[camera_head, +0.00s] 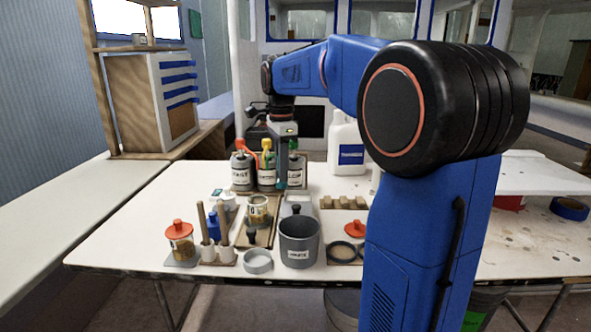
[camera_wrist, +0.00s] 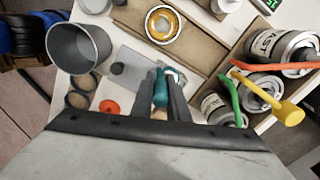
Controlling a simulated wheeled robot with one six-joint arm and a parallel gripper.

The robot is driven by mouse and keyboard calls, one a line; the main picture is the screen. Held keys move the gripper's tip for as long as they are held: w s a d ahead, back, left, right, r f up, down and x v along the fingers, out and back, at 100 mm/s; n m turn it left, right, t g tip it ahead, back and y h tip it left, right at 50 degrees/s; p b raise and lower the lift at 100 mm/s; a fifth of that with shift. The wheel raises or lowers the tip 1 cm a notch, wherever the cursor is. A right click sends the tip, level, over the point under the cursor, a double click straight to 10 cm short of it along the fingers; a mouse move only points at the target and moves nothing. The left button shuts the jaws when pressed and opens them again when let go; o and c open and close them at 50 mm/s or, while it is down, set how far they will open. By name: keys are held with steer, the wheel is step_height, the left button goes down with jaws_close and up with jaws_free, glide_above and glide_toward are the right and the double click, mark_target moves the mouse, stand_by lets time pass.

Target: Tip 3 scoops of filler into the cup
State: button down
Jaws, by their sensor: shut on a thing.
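My gripper (camera_head: 284,150) is shut on a teal-handled tool (camera_wrist: 160,88), high over the table behind the cup. The tool also shows in the head view (camera_head: 282,184), hanging down beside the canisters; its far end and any load cannot be made out. A small cup with a yellow-brown band (camera_head: 258,209) stands upright on a wooden board; it also shows at the top of the wrist view (camera_wrist: 163,23). Grey labelled canisters (camera_head: 242,172) stand at the back of the table, with orange, yellow and green handles sticking out. Which one holds filler is unclear.
A grey pot (camera_head: 299,245) stands in front, with a shallow round dish (camera_head: 257,262) to its left. A red-lidded jar (camera_head: 180,243) and upright sticks (camera_head: 224,225) stand at left. A white jug (camera_head: 346,146) is behind. The table's left side is clear.

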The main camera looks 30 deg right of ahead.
steer(key=a, duration=0.6)
steer(key=s+a, duration=0.1)
steer(key=a, duration=0.2)
steer(key=shift+a+r, duration=0.2)
steer(key=shift+a, duration=0.15)
steer(key=shift+w+d+f+g+y, duration=0.3)
steer(key=shift+d+g+y, duration=0.5)
steer(key=shift+y, duration=1.05)
steer(key=shift+w+d+f+g+y, duration=0.25)
steer(key=shift+d+g+y, duration=0.5)
steer(key=shift+y, duration=1.15)
steer(key=shift+w+d+f+g+y, duration=0.3)
steer(key=shift+d+g+y, duration=0.5)
steer(key=shift+y, duration=1.05)
steer(key=shift+w+d, duration=0.1)
